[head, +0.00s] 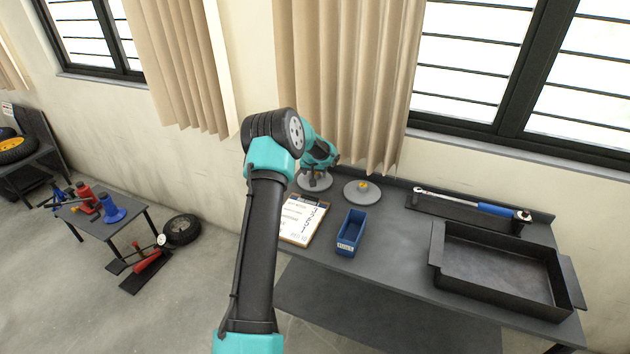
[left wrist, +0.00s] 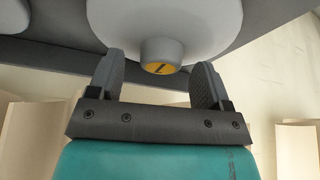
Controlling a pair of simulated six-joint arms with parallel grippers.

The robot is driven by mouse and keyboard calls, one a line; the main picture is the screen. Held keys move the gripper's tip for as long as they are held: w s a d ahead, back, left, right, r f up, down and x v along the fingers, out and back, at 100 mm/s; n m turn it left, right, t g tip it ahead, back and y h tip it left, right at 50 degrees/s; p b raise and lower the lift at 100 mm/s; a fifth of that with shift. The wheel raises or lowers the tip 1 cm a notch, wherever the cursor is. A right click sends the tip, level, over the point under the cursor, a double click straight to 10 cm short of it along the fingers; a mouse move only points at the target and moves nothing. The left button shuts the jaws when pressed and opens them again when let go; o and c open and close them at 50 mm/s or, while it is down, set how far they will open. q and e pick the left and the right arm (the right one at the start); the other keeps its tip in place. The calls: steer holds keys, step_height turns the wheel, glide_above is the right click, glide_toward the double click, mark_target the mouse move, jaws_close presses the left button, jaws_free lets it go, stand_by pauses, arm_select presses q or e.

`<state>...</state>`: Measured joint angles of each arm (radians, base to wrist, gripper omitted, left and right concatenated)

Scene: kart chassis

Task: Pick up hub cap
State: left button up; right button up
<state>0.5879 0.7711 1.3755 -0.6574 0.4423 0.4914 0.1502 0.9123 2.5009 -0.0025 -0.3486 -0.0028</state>
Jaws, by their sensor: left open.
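One hub cap (head: 314,184), a pale grey disc, lies on the dark workbench near the wall, partly hidden by my left gripper (head: 318,176). In the left wrist view its grey knob with a slotted yellow centre (left wrist: 161,67) shows between the fingers of my left gripper (left wrist: 159,60). The fingers are open, one on each side of the knob, and a gap shows beside it. I cannot tell how deep they reach. A second hub cap (head: 362,193) with a yellow centre lies just to the right on the bench. My right gripper is not in view.
The workbench (head: 405,245) also holds a clipboard (head: 303,218), a blue bin (head: 350,232), a torque wrench (head: 480,206) and a large black tray (head: 500,272). A low table (head: 88,215) with jacks and a wheel (head: 181,230) stand at the left.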

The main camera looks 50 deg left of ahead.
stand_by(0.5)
arm_select(q)
steer(key=c, duration=1.1)
